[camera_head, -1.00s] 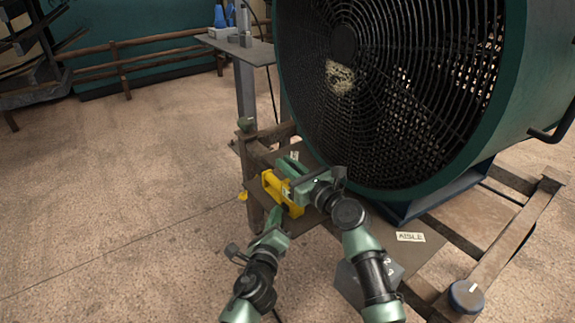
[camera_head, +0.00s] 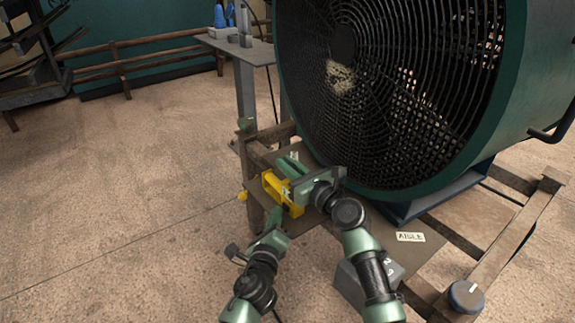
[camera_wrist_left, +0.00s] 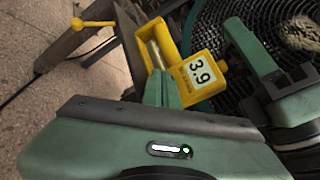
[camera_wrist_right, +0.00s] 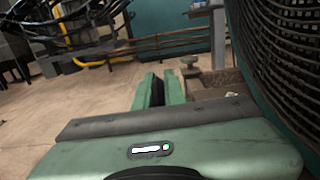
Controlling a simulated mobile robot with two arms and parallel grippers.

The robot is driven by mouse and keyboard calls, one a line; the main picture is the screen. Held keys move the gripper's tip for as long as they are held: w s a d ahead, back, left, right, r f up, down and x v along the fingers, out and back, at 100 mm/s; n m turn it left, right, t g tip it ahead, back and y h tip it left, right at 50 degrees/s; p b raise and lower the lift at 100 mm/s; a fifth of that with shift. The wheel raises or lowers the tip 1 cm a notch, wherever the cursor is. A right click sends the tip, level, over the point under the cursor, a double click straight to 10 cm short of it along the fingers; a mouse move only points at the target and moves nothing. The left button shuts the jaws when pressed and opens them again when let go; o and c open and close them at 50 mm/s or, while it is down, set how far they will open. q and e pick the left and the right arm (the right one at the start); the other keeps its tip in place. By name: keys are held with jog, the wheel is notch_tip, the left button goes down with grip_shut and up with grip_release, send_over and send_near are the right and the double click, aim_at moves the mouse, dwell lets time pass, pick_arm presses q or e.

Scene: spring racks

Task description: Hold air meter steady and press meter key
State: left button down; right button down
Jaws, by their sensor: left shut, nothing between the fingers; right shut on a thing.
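The yellow air meter (camera_head: 270,187) is at the low platform's edge, below the big fan. In the left wrist view its display on the meter (camera_wrist_left: 204,58) reads 3.9. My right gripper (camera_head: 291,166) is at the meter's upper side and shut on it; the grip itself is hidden. The right wrist view shows its fingers (camera_wrist_right: 158,89) close together, with the meter out of sight. My left gripper (camera_head: 277,217) is below the meter, shut and empty. In the left wrist view its fingertips (camera_wrist_left: 161,76) are at the meter's yellow frame, beside the display. I cannot tell whether they touch.
The large caged fan (camera_head: 400,90) stands close behind and right of both grippers. A yellow ball-ended handle (camera_wrist_left: 77,24) sticks out left of the meter. An "AISLE" label (camera_head: 410,237) lies on the platform. The floor (camera_head: 120,200) at left is open.

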pick_arm(q)
jog(key=shift+s+a, duration=0.1)
jog(key=shift+a, duration=0.05)
jog(key=s+a, duration=0.2)
jog(key=a, duration=0.1)
jog(key=s+a, duration=0.1)
jog(key=shift+s+a, duration=0.25)
jog(key=shift+a, duration=0.15)
dwell(0.6)
pick_arm(e)
jog(key=c, duration=1.4)
grip_release()
